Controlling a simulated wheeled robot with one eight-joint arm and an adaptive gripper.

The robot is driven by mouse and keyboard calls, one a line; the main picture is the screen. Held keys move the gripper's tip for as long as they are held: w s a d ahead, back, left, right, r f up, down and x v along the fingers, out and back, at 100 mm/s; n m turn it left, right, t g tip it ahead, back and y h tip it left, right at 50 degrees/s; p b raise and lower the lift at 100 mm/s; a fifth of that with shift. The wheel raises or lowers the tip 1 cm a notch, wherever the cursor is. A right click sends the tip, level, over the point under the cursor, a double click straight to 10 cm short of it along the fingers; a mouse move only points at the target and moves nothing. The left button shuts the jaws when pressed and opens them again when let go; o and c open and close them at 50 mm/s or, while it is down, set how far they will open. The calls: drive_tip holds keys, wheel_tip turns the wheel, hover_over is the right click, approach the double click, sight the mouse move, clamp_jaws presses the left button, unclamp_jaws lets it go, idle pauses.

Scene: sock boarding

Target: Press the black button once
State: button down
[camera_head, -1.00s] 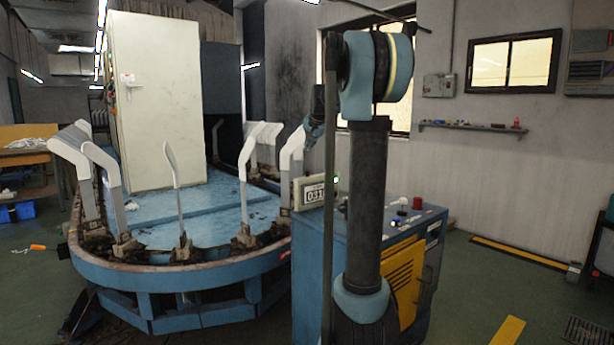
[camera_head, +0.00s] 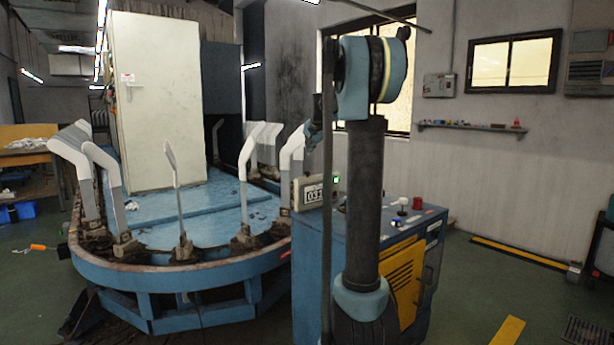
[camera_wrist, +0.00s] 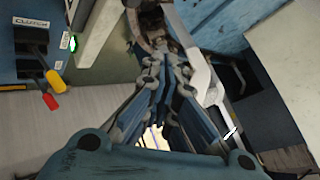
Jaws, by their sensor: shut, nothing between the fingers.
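The blue control cabinet (camera_head: 310,262) stands right of the sock machine, partly hidden behind my arm. On its top are a red button (camera_head: 417,203), a white knob (camera_head: 403,203) and a blue-white part (camera_head: 397,222). I cannot pick out a black button for certain; my arm column covers part of the panel. My gripper (camera_wrist: 166,72) is shut and empty in the wrist view, with the machine's rim and a white foot board (camera_wrist: 200,75) beyond it. In the head view it is mostly hidden behind a dark bar of my arm.
A display box (camera_head: 308,193) with a green light stands at the cabinet's left edge, close to my gripper. Several white foot boards (camera_head: 248,150) ring the blue machine.

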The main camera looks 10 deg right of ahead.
drive_tip(key=shift+f, duration=2.95)
drive_tip(key=shift+f, duration=0.1)
drive_tip(key=shift+f, duration=0.25)
drive_tip(key=shift+f, duration=0.6)
drive_tip(key=shift+s+r, duration=0.1)
idle(0.4)
drive_tip(key=shift+r, duration=0.95)
drive_tip(key=shift+r, duration=2.5)
